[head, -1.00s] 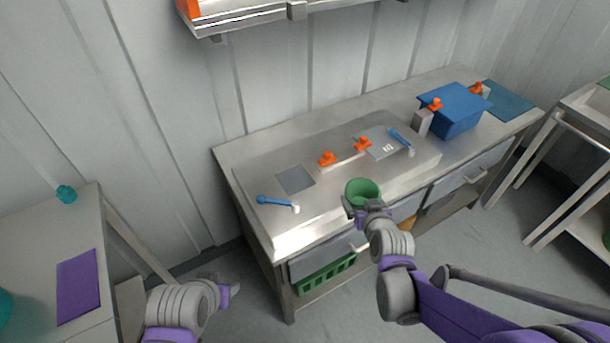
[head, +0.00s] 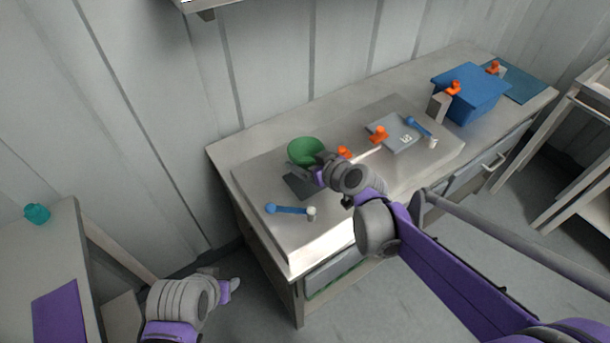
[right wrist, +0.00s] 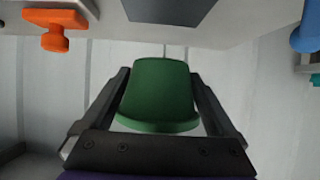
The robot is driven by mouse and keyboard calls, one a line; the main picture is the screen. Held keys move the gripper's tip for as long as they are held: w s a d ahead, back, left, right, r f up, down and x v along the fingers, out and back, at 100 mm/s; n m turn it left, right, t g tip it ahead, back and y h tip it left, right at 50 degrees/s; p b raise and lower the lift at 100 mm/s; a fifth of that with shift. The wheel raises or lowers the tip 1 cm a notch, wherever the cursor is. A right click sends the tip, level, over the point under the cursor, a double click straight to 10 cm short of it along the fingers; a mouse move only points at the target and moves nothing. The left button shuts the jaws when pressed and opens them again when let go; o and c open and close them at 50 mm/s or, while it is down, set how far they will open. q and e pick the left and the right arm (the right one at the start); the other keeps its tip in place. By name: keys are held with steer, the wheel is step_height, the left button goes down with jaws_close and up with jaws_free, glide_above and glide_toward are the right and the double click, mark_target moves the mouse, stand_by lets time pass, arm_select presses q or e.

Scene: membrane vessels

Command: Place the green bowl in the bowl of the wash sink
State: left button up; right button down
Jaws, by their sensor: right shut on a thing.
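The green bowl (head: 304,149) is held by my right gripper (head: 318,169) over the left part of the steel counter. In the right wrist view the bowl (right wrist: 158,92) sits between the two dark fingers. The bowl looks apart from the surface, but its exact height is hard to tell. The wash sink (head: 262,207) is a raised steel unit on the counter. A dark grey rectangle (head: 299,187) in its left part is partly hidden by my right gripper; I cannot tell its depth. My left gripper (head: 230,288) is low, left of the counter, and its finger opening is unclear.
Blue-handled tools (head: 290,210) lie left and right on the unit. A blue box (head: 470,93) stands at the right. A side table (head: 82,245) is at the left.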

steer(key=shift+f+b, duration=0.35)
steer(key=shift+f, duration=2.65)
steer(key=shift+f, duration=0.15)
jaws_free()
steer(key=shift+r, duration=0.25)
steer(key=p+v, duration=0.1)
steer(key=v, duration=1.1)
steer(key=shift+a, duration=0.1)
